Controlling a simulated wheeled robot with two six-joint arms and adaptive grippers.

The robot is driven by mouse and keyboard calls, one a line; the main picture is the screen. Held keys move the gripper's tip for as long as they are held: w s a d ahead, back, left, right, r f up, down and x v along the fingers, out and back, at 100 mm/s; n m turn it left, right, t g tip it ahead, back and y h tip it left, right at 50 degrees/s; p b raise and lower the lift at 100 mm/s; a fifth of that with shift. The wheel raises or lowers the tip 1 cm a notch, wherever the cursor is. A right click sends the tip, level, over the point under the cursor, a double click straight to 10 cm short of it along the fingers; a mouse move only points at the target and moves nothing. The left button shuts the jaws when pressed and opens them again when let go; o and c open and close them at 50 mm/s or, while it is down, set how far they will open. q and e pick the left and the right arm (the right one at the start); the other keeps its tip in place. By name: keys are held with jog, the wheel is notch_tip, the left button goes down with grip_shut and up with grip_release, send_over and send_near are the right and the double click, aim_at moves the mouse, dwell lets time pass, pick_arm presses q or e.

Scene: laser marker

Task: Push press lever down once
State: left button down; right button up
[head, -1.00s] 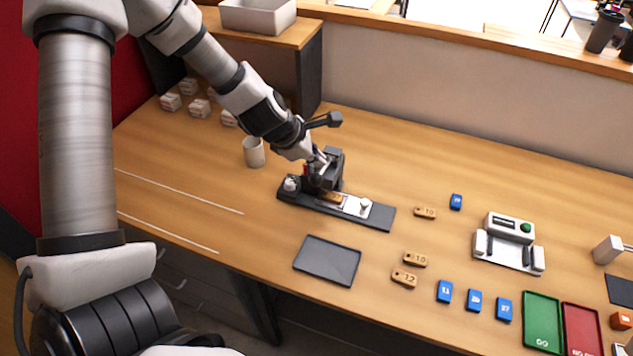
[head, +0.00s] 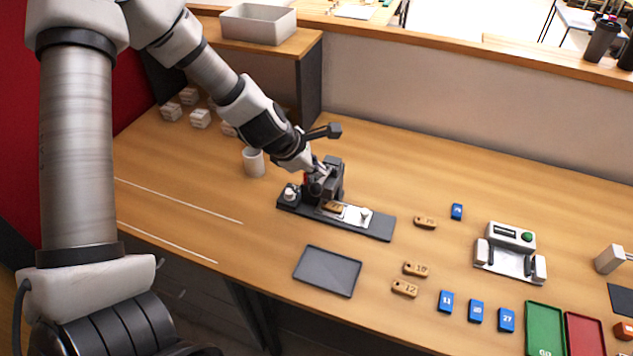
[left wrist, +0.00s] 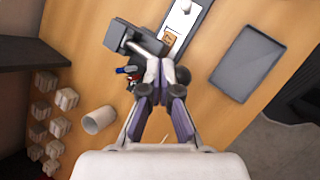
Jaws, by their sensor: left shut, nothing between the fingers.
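The dark marking press (head: 333,172) stands on a long dark base (head: 375,226) near the middle of the table. A small wooden tag (head: 333,206) lies on its light plate, below the press head. My left gripper (head: 318,174) is shut and empty, at the front left of the press head. In the left wrist view, its closed fingertips (left wrist: 159,76) are beside the grey press head (left wrist: 125,37). A dark rounded knob (left wrist: 183,75), possibly the lever's end, shows right next to the fingers. My right gripper is out of view.
A white cup (head: 253,163) stands left of the press. A dark tray (head: 327,271) lies in front. Wooden tags (head: 425,222), blue tags (head: 457,211), a white device (head: 510,246) and green and red trays (head: 544,328) lie to the right. A low wall runs behind.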

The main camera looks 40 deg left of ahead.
aim_at(317, 183)
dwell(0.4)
pick_arm(q)
jog(key=shift+s+f+b, duration=0.1)
jog(key=shift+f+b, duration=0.3)
jog(key=shift+b, duration=0.05)
jog(key=shift+s+d+f+b, duration=0.1)
jog(key=shift+s+f+b, duration=0.05)
jog(key=shift+f+b, duration=0.45)
jog(key=shift+s+f+b, duration=0.15)
jog(key=shift+f+b, duration=0.45)
dwell(1.0)
jog(key=shift+r, duration=0.1)
dwell(0.4)
jog(key=shift+w+r+p, duration=0.2)
jog(key=shift+r+p, duration=0.55)
jog(key=shift+w+r+p, duration=0.2)
jog(key=shift+r+p, duration=0.5)
jog(key=shift+r, duration=0.05)
jog(key=shift+r, duration=0.1)
jog(key=r+p, duration=0.3)
jog(key=w+r+p, duration=0.1)
jog(key=shift+w+a+r, duration=0.1)
jog(key=shift+a+r, duration=0.15)
jog(key=shift+r, duration=0.1)
